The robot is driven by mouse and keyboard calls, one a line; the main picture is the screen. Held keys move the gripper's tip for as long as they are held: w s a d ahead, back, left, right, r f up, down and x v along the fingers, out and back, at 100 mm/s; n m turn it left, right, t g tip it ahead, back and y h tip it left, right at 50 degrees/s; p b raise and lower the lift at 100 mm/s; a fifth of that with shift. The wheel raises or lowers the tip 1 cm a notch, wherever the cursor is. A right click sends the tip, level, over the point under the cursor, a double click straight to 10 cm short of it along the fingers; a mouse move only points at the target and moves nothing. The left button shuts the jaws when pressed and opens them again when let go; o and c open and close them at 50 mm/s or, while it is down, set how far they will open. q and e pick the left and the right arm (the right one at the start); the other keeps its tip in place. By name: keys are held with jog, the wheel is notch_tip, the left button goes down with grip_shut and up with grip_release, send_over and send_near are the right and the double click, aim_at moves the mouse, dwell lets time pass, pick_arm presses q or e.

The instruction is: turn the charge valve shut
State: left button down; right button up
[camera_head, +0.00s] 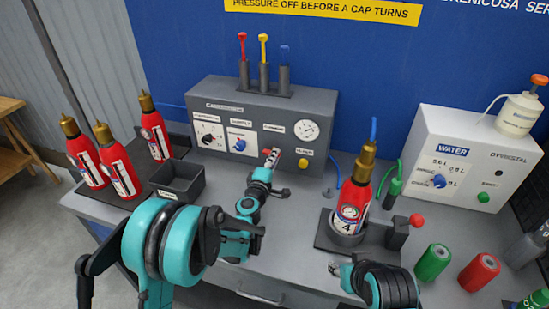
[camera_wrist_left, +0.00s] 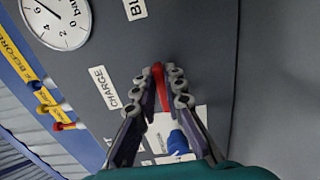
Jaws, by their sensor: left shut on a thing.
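The charge valve's red lever (camera_wrist_left: 158,88) stands between the fingertips of my left gripper (camera_wrist_left: 163,84) in the left wrist view, beside the CHARGE label (camera_wrist_left: 103,88). The left gripper (camera_head: 271,156) is shut on the lever at the front of the grey charging panel (camera_head: 225,98). In the head view the fingers cover much of the valve. The gauge (camera_head: 306,130) sits up and right of it; its face also shows in the left wrist view (camera_wrist_left: 56,18). My right gripper (camera_head: 340,268) is low, in front of the bottle stand; its jaw opening is unclear.
A red bottle marked 4 (camera_head: 352,198) stands upright in a dark holder, a blue hose at its top. Three red bottles (camera_head: 120,172) stand left, near a dark open tray (camera_head: 180,180). The white water box (camera_head: 465,150) and green and red cylinders (camera_head: 433,262) are right.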

dwell(0.3)
pick_arm(q)
jog(key=c, duration=1.6)
grip_release()
jog(key=v, duration=1.2)
jog(key=shift+r, duration=0.1)
